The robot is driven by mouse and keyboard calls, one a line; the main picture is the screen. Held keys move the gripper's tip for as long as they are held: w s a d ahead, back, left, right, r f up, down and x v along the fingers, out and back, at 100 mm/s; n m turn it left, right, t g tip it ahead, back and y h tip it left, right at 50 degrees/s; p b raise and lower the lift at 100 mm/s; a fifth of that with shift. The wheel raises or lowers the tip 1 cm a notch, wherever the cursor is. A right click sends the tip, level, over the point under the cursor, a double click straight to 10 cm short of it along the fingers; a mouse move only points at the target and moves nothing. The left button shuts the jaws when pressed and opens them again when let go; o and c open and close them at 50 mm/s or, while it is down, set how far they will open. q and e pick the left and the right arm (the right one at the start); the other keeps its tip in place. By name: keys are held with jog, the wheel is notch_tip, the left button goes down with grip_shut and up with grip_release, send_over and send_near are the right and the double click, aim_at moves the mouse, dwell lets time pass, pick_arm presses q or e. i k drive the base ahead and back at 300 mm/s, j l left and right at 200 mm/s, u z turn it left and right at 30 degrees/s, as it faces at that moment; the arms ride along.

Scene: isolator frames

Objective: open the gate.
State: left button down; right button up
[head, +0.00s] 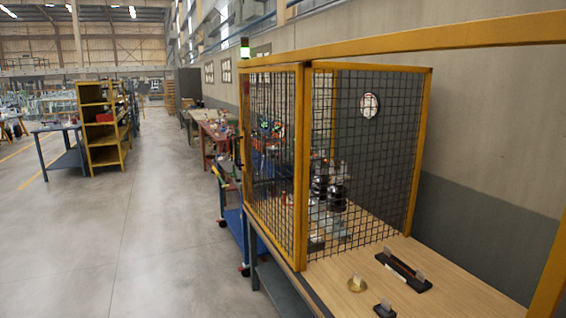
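A yellow-framed cage with dark wire mesh stands on a wooden-topped bench at the right. One narrow mesh panel (272,165) faces the aisle, with a dark upright piece like a handle (238,152) at its left edge. A wider mesh panel (385,150) runs from the middle post (302,165) back towards the wall. I cannot tell for certain which panel is the gate. Right of the middle post, under the long yellow top beam (450,38), the side towards me has no mesh. Neither of my grippers is in view.
On the bench top (450,297) lie a dark slotted holder (404,272), a brass dish (357,285) and a small dark block (384,310). Dark and silver equipment (328,188) shows behind mesh. A blue cart (236,232) stands beside the cage.

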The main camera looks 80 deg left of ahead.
aim_at(294, 261)
jog(key=u, duration=2.7)
jog(key=i+j+z, duration=0.1)
jog(key=z, duration=0.6)
jog(key=i+j+z, duration=0.3)
jog(key=j, duration=0.35)
jog(key=i+j+z, duration=0.3)
jog(key=j, duration=0.45)
jog(key=i+j+z, duration=0.15)
jog(key=j, duration=0.25)
jog(key=i, duration=0.1)
